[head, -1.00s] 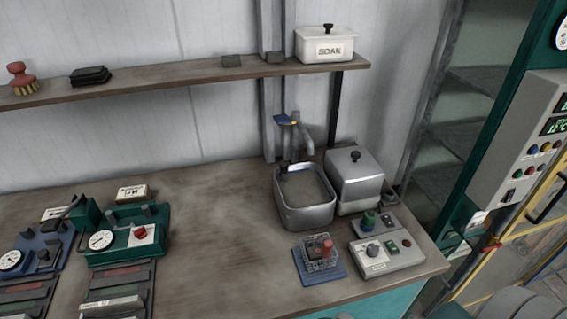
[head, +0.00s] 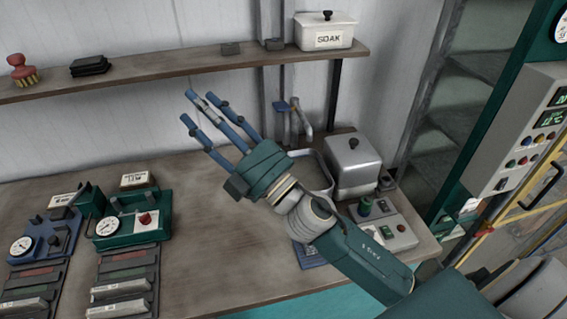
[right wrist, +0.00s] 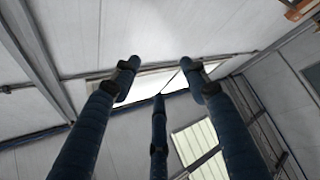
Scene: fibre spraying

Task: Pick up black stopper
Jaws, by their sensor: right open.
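My right gripper (head: 199,107) is raised over the bench in the head view, its blue fingers spread, pointing up and left toward the shelf. In the right wrist view the fingers (right wrist: 160,80) are apart with nothing between them. I cannot clearly pick out the black stopper. My right forearm hides the small rack with red and dark items; only part of its blue mat (head: 308,256) shows. My left gripper is out of view.
The shelf (head: 180,72) holds a SOAK box (head: 327,38), dark blocks and a brush (head: 22,72). A basin (head: 314,170), partly hidden, a lidded metal box (head: 352,165) and a control box (head: 398,232) stand at right. Green (head: 133,218) and blue gauge units stand left. The bench middle is bare.

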